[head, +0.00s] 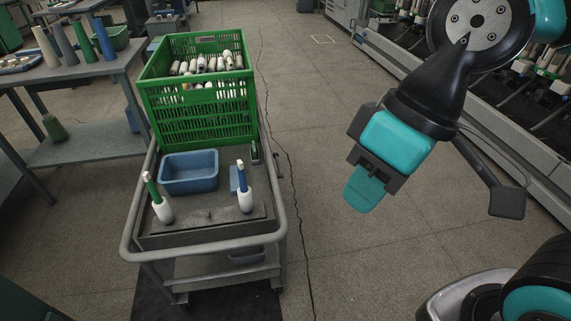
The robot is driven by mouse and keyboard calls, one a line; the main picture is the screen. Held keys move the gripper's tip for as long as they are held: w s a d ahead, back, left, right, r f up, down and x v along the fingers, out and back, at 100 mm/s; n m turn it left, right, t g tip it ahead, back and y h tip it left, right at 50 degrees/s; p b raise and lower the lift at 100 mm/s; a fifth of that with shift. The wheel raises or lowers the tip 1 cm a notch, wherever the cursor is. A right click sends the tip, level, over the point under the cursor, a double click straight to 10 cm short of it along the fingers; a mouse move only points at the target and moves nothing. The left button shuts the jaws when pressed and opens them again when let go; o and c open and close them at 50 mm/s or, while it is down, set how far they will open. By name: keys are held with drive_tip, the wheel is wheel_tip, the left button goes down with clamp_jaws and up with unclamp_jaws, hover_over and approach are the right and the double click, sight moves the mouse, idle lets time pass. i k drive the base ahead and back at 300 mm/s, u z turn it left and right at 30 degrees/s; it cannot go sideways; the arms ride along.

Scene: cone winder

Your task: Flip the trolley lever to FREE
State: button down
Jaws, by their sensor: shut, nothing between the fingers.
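The trolley (283,225) is a grey metal cart with a rounded rail, standing left of centre in the head view. A small dark upright part with some green (254,151) stands at its right side near the crate; it may be the lever, but I cannot tell its position or read any marking. A small dark piece also sticks out from the right rail. My gripper (364,194) is shut and empty, teal and dark grey, pointing down over the floor to the right of the trolley and apart from it.
On the trolley are a green crate (200,117) of bobbins, a blue bin (190,173), a green-topped bobbin (161,207) and a blue-topped bobbin (244,199). A table (75,75) with cones stands left. A winding machine (420,75) runs along the right. Floor between is clear.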

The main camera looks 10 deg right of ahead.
sight(276, 155)
drive_tip(key=u, duration=0.2)
drive_tip(key=i, duration=1)
drive_tip(key=u, duration=0.1)
